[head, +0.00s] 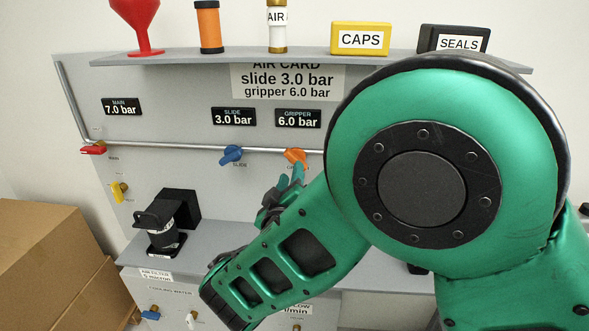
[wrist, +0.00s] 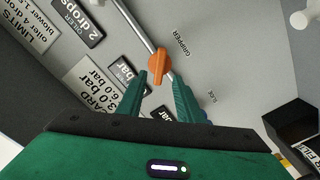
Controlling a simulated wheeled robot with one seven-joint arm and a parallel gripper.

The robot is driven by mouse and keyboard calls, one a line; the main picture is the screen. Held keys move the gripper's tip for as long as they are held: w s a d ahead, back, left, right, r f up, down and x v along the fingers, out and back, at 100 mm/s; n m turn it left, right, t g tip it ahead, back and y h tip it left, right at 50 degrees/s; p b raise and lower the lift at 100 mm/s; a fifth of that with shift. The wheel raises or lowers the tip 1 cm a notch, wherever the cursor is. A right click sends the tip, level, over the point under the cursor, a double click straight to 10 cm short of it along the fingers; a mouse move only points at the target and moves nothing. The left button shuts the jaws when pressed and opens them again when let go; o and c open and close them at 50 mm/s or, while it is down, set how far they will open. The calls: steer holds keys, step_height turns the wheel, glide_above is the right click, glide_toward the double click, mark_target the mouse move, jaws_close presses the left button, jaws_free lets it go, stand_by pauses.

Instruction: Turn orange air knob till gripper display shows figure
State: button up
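The orange air knob (head: 295,156) sits on the pipe below the gripper display (head: 298,118), which reads 6.0 bar. The air card (head: 288,80) above reads slide 3.0 bar and gripper 6.0 bar. In the wrist view the orange knob (wrist: 158,68) lies at the tips of my two green fingers. My gripper (wrist: 161,77) is open, with a visible gap beside the knob on each side. In the head view my gripper (head: 294,174) is just below the knob, partly hidden by my arm. I cannot tell whether a fingertip touches it.
A blue slide knob (head: 231,155) is left of the orange one, under a 3.0 bar display (head: 234,117). A red main valve (head: 93,149) is farther left. A shelf (head: 190,58) with a funnel and boxes runs above. A black filter unit (head: 163,225) stands below left.

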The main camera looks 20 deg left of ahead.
steer(key=shift+v, duration=2.1)
